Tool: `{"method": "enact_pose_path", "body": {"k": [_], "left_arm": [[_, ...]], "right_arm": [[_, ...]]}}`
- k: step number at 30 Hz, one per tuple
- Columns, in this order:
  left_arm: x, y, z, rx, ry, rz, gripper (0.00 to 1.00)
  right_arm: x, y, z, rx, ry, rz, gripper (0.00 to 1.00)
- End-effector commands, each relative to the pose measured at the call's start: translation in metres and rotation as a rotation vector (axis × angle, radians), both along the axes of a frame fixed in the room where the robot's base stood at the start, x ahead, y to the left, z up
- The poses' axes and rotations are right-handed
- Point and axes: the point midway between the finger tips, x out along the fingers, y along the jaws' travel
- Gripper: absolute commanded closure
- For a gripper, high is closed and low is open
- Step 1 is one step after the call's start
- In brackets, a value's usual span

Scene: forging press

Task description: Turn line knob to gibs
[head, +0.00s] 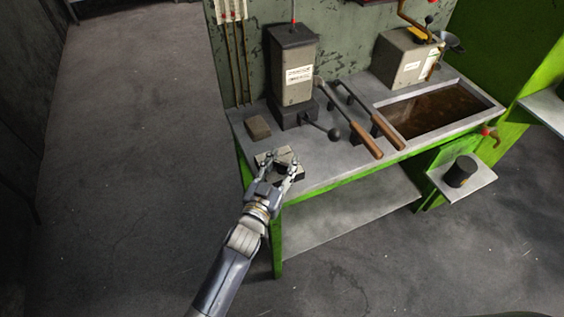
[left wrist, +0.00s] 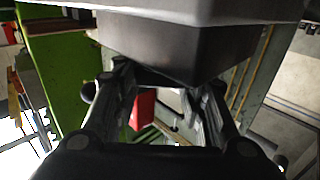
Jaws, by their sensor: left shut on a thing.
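The line knob (head: 284,155), as far as I can tell, is the small grey-topped dark block at the front left of the bench. My left gripper (head: 279,166) reaches it from the front, with its fingers on either side of it, and is shut on it. In the left wrist view, the fingers (left wrist: 163,85) meet a dark body (left wrist: 175,48) under a grey block. Any marking for gibs is too small to read, and the knob's pointing direction is unclear. My right gripper is in neither view.
A tall grey lubricator unit (head: 296,75) with a ball-ended lever (head: 335,133) stands behind. Wooden-handled levers (head: 366,140) and a brown-filled trough (head: 435,108) are to the right. The floor at left is clear.

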Motion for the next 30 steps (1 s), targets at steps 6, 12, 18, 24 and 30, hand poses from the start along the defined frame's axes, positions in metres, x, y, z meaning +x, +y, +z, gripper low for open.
{"method": "enact_pose_path", "body": {"k": [6,12,18,24,30], "left_arm": [[0.001,0.001,0.002,0.007,-0.004,-0.064,0.85],[0.002,0.002,0.002,0.01,-0.003,-0.175,0.85],[0.003,0.003,0.001,0.011,-0.005,-0.32,0.85],[0.004,0.003,-0.001,0.01,-0.004,-0.48,0.85],[0.003,0.001,-0.002,0.007,-0.003,-0.62,0.85]], "right_arm": [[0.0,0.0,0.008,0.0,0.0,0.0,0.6],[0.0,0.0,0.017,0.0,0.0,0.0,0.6],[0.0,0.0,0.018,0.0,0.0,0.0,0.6],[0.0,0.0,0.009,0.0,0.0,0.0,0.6],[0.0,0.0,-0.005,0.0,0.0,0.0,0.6]]}}
